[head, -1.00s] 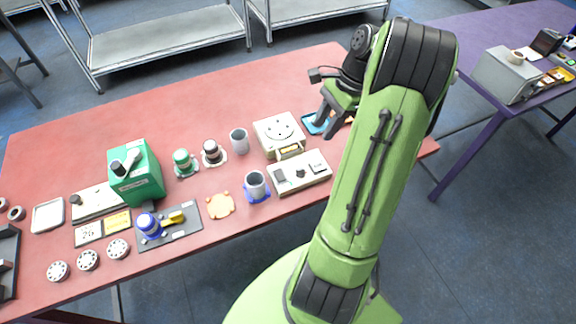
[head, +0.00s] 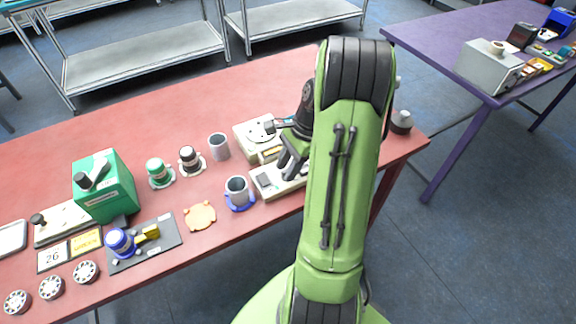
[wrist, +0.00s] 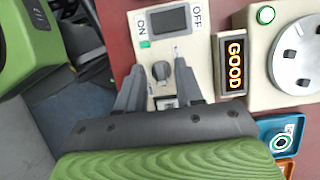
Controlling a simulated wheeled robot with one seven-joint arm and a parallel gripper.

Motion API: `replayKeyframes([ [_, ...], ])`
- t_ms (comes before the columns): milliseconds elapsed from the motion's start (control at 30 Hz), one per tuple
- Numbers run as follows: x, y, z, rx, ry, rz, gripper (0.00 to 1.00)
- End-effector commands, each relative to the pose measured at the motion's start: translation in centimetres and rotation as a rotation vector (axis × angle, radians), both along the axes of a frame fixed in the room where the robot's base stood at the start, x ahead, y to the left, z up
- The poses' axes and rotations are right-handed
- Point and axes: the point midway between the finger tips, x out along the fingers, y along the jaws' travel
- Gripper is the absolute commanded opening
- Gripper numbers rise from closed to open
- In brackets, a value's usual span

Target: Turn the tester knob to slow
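The beige tester box (head: 270,188) stands near the front edge of the red table, partly hidden by my gripper in the head view. In the wrist view its panel (wrist: 203,48) carries a dark ON/OFF switch (wrist: 168,20) and a small grey knob (wrist: 161,70). Markings around the knob are too small to read. My gripper (wrist: 158,78) is open over the panel, one finger on each side of the knob. I cannot tell whether the fingers touch it. In the head view my gripper (head: 287,168) points down over the box.
A beige device with a round disc (wrist: 300,55) and a lit GOOD display (wrist: 235,62) stands right beside the panel. A grey cup in a blue holder (head: 238,190) is left of the tester. A blue tray (wrist: 281,130) lies close by.

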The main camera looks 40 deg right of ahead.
Motion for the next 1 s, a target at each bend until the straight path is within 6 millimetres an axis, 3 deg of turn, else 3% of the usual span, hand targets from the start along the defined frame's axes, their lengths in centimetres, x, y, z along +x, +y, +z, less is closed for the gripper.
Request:
replayKeyframes([
  [33, 0.0, -0.01, 0.02, 0.0, 0.0, 0.0, 0.28],
  [200, 0.0, -0.01, 0.03, 0.0, 0.0, 0.0, 0.02],
  [233, 0.0, -0.01, 0.03, 0.0, 0.0, 0.0, 0.0],
  [667, 0.01, -0.01, 0.17, 0.002, 0.002, 0.051, 0.0],
  [1000, 0.19, 0.0, 0.37, 0.003, 0.004, 0.291, 0.0],
])
